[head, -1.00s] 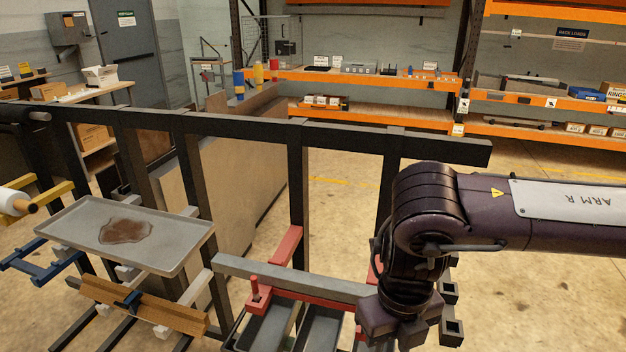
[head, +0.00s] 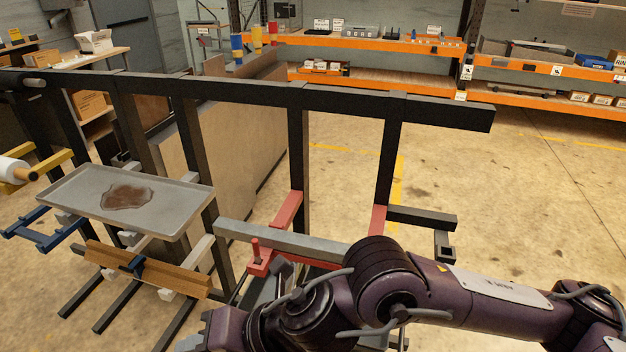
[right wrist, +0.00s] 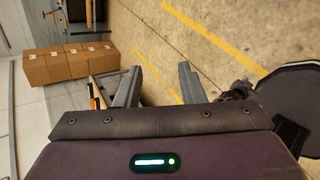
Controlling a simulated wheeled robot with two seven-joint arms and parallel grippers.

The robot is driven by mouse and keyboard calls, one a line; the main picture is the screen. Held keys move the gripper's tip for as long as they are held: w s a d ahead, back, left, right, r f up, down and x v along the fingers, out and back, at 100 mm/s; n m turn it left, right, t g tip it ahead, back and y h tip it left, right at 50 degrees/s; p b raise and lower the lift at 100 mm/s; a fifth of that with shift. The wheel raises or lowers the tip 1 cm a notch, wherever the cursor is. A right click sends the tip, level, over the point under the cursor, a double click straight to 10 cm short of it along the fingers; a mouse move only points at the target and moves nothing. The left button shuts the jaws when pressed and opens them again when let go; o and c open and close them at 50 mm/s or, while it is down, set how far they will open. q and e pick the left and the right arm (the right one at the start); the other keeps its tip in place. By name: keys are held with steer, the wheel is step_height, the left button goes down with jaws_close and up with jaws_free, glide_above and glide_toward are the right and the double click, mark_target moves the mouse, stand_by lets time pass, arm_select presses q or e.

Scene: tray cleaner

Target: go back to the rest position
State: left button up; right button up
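My right arm (head: 470,305) comes in from the right in the head view and bends low across the front of the rack. Its gripper body is at the bottom edge, and the fingertips are not clearly seen there. In the right wrist view my right gripper (right wrist: 160,85) has its two grey fingers apart with nothing between them, so it is open. It faces the floor and yellow floor lines. My left gripper does not show in either view.
A grey tray (head: 185,205) with a brown stain rests on the black rack (head: 330,97) at the left. Red holders (head: 288,212) are close to my right arm. Cardboard boxes (right wrist: 65,65) show in the right wrist view. Floor at right is clear.

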steer(key=w+r+m+t+y, duration=0.3)
steer(key=w+r+m+t, duration=0.35)
steer(key=m, duration=0.55)
steer(key=w+d+f+m+t+h, duration=0.1)
steer(key=w+d+f+m+h, duration=0.25)
steer(key=d+m, duration=0.4)
steer(key=w+d+f+m+t+h, duration=0.2)
steer(key=d+f+m+h, duration=0.2)
steer(key=d+m, duration=0.3)
steer(key=s+d+f+m+g+h, duration=0.3)
steer(key=s+d+f+m+g, duration=0.15)
steer(key=s+d+f, duration=0.45)
steer(key=s+d+f+m+g+h, duration=0.4)
steer(key=d+f, duration=0.3)
steer(key=d, duration=0.4)
step_height(320, 180, down, 30)
steer(key=s+y, duration=0.1)
steer(key=s, duration=0.1)
steer(key=s+d+f+g, duration=0.1)
steer(key=s+d+f, duration=0.1)
steer(key=s+f, duration=1.5)
steer(key=shift+s+d+f, duration=0.3)
steer(key=shift+s+d, duration=0.1)
steer(key=shift+s, duration=0.7)
